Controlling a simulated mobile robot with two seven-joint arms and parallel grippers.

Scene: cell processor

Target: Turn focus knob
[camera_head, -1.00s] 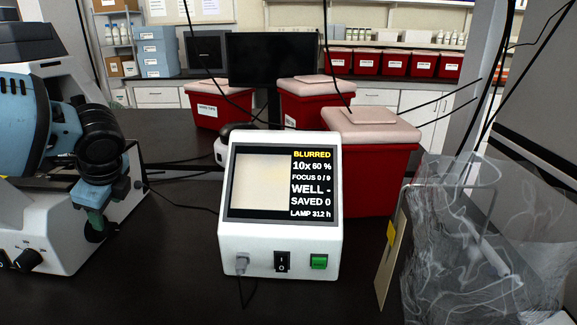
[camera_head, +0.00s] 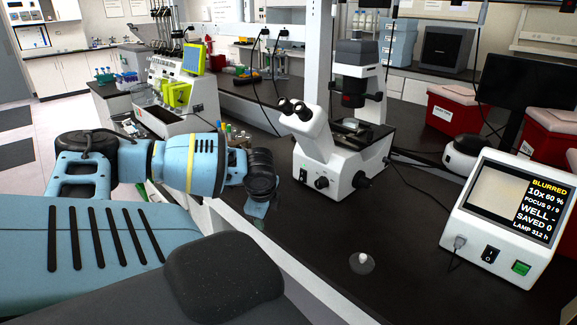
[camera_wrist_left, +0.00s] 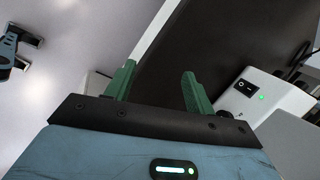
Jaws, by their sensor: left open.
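The white microscope (camera_head: 338,150) stands upright on the black bench in the head view. A black knob (camera_head: 321,183) shows low on its front and another black knob (camera_head: 361,180) on its right side. My left gripper (camera_head: 257,209) is left of the microscope, apart from it, pointing down near the bench's front edge. In the left wrist view its green fingers (camera_wrist_left: 155,86) are spread with nothing between them. The white display box (camera_head: 513,222) at right reads "BLURRED", "10x 60 %" and a focus line. My right gripper is not in view.
A small clear dish-like piece with a white knob (camera_head: 361,262) lies on the bench. Red bins (camera_head: 455,112) and a dark monitor (camera_head: 513,82) stand behind. Another white instrument (camera_head: 176,90) is at the back left. The bench front between microscope and display is mostly clear.

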